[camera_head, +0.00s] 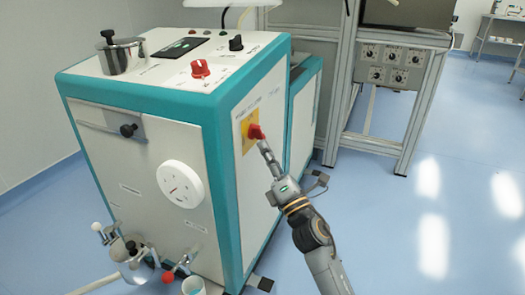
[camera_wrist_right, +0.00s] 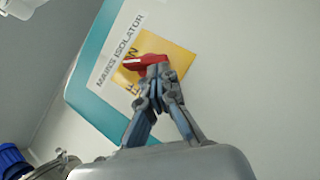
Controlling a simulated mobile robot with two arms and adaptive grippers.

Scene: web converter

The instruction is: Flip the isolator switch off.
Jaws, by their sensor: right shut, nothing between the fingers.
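The isolator switch (camera_head: 255,131) is a red rotary handle on a yellow plate (camera_head: 247,122) on the right side panel of the white and teal machine. In the right wrist view the red handle (camera_wrist_right: 145,63) lies slanted across the yellow plate (camera_wrist_right: 175,53), beside a label reading MAINS ISOLATOR (camera_wrist_right: 120,50). My right gripper (camera_head: 264,148) is shut, with its fingertips at the red handle. In the wrist view its fingertips (camera_wrist_right: 157,72) overlap the right end of the handle, with nothing held between them; I cannot tell if they touch it. My left gripper is not in view.
The machine's top carries a red knob (camera_head: 200,69), a black knob (camera_head: 236,43) and a steel pot (camera_head: 121,54). A white dial (camera_head: 180,184) and red-handled valve (camera_head: 168,276) are on its front. A metal frame (camera_head: 372,140) stands behind right. The blue floor at right is clear.

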